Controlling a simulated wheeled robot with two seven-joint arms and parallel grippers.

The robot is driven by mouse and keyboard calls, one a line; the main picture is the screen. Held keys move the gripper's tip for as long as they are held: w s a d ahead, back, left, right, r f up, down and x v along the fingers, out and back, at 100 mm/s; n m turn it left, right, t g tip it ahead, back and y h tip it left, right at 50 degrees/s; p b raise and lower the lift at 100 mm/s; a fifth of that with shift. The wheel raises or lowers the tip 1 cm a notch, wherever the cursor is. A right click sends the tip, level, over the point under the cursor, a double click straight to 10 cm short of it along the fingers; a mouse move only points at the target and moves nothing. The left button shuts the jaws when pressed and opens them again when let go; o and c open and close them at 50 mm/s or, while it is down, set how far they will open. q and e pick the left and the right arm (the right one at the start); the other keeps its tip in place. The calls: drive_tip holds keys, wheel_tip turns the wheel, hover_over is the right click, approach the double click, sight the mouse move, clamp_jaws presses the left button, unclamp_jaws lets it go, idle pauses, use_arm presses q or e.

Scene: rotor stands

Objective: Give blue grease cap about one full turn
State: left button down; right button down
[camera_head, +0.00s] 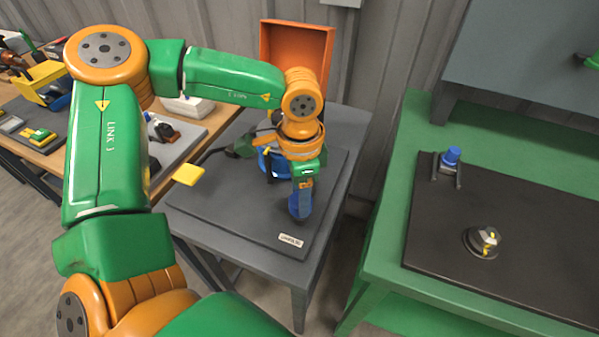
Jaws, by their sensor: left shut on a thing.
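My left arm reaches over from the left, and its left gripper (302,188) points down above the grey table. The fingers are small and partly hidden by the wrist. The gripper is shut on a blue part, which I take to be the blue grease cap (299,207), low over the dark mat near the white label. How far the cap is turned cannot be seen. Another blue part (264,162) shows behind the wrist, mostly hidden. My right gripper is not in view.
An orange open bin (297,50) stands behind the grey table (340,165). A yellow block (188,175) is at its left. At right, a green bench (398,215) holds a blue-topped fitting (451,156) and a round gauge-like part (483,241). The left workbench carries several tools.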

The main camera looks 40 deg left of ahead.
use_arm(q)
drive_tip(key=shift+w+r, duration=0.1)
drive_tip(key=shift+c, duration=1.1)
unclamp_jaws()
drive_tip(key=shift+d, duration=0.1)
wheel_tip(320, 180, up, 6)
drive_tip(key=shift+r+p, duration=0.25)
drive_tip(key=shift+p, duration=0.9)
drive_tip(key=shift+r, duration=0.25)
